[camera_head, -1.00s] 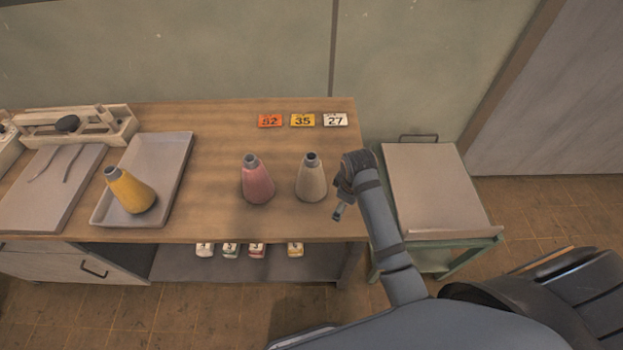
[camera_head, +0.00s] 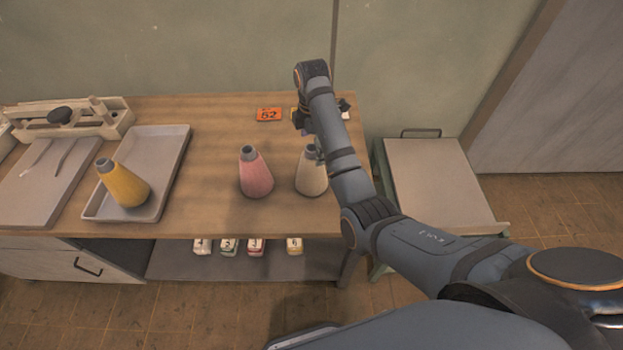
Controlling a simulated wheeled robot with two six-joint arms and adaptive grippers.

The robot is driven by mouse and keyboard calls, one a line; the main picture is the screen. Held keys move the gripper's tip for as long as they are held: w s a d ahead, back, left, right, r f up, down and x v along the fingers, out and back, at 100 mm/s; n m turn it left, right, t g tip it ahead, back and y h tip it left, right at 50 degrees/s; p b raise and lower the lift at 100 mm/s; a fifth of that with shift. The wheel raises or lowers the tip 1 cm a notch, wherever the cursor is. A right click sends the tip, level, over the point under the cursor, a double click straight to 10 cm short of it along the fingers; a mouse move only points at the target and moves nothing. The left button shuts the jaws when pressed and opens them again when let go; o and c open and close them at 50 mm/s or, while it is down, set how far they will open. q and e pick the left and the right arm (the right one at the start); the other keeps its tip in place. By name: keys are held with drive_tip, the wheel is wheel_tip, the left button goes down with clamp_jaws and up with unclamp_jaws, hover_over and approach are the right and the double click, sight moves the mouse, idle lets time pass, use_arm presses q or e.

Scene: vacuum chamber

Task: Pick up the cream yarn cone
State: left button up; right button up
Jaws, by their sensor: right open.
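The cream yarn cone (camera_head: 309,178) stands upright on the wooden table near its right front edge. My right arm passes in front of its right side and hides part of it. My right gripper (camera_head: 313,146) is above the table at the top of the cone, mostly hidden behind my own arm. Its fingers are open, and I cannot tell whether they touch the cone. My left gripper is not in view.
A pink cone (camera_head: 256,174) stands just left of the cream one. An orange number card (camera_head: 269,114) lies at the back. A trolley (camera_head: 432,180) stands right of the table.

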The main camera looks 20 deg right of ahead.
sight(311, 162)
wheel_tip(311, 162, down, 5)
drive_tip(key=b, duration=0.3)
drive_tip(key=shift+a+b, duration=0.1)
drive_tip(key=shift+b, duration=0.25)
drive_tip(key=shift+f+p, duration=0.4)
drive_tip(key=shift+f, duration=0.05)
drive_tip(key=shift+w+f, duration=0.1)
drive_tip(key=shift+f, duration=0.15)
drive_tip(key=c, duration=1.7)
drive_tip(key=shift+c, duration=0.9)
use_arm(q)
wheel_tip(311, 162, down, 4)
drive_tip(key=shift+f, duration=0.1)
use_arm(e)
drive_tip(key=shift+r, duration=0.2)
